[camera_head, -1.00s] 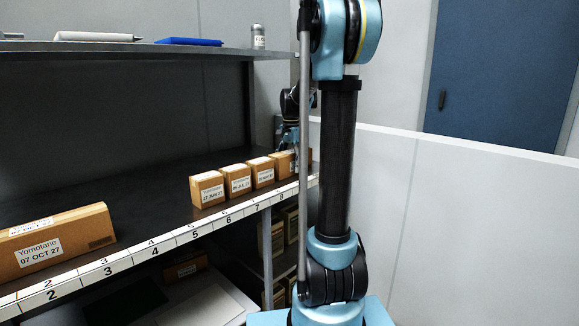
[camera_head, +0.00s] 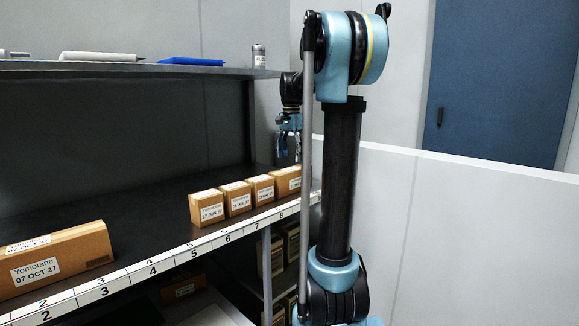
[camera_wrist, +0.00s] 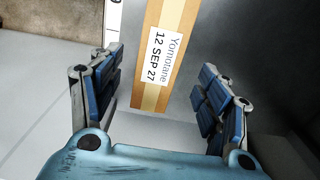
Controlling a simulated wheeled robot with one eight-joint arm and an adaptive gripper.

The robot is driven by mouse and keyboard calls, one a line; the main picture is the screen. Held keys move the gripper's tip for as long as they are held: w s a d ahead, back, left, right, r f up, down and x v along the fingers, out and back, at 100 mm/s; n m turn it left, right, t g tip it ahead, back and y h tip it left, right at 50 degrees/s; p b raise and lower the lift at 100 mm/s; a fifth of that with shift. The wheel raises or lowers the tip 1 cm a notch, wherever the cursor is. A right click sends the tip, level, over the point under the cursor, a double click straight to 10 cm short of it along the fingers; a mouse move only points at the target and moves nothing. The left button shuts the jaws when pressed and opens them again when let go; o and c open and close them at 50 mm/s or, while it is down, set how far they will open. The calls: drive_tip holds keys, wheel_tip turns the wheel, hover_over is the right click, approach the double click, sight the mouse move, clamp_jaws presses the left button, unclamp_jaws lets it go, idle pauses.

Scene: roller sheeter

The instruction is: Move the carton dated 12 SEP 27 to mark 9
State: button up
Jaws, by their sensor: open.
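The long brown carton dated 12 SEP 27 (camera_wrist: 150,94) lies between my fingers' lines in the wrist view, its white label readable and its far end out of frame. My gripper (camera_wrist: 162,65) is open, with a finger on each side and gaps to the carton. In the head view my gripper (camera_head: 288,146) hangs above the rightmost carton (camera_head: 286,179) of the row, whose label is too small to read and whose right end is partly hidden by my arm. The numbered strip (camera_head: 204,247) reads up to about 8; I cannot make out mark 9.
Three cartons stand left of the rightmost one, close together: one dated 27 JUN 27 (camera_head: 207,208), then two more (camera_head: 237,198) (camera_head: 262,188). A long 07 OCT 27 carton (camera_head: 55,262) lies far left. Shelf room between is clear. An upper shelf (camera_head: 130,72) hangs above.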

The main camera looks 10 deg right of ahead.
drive_tip(key=shift+r, duration=0.4)
drive_tip(key=shift+s+f, duration=0.1)
drive_tip(key=shift+s, duration=0.25)
drive_tip(key=s+f+n+t, duration=0.1)
drive_tip(key=s+f+n, duration=0.4)
drive_tip(key=s+f, duration=0.8)
drive_tip(key=s+f+n+t, duration=0.1)
drive_tip(key=s+f+n, duration=0.5)
drive_tip(key=s+f, duration=0.7)
drive_tip(key=s, duration=0.8)
drive_tip(key=shift+a, duration=0.2)
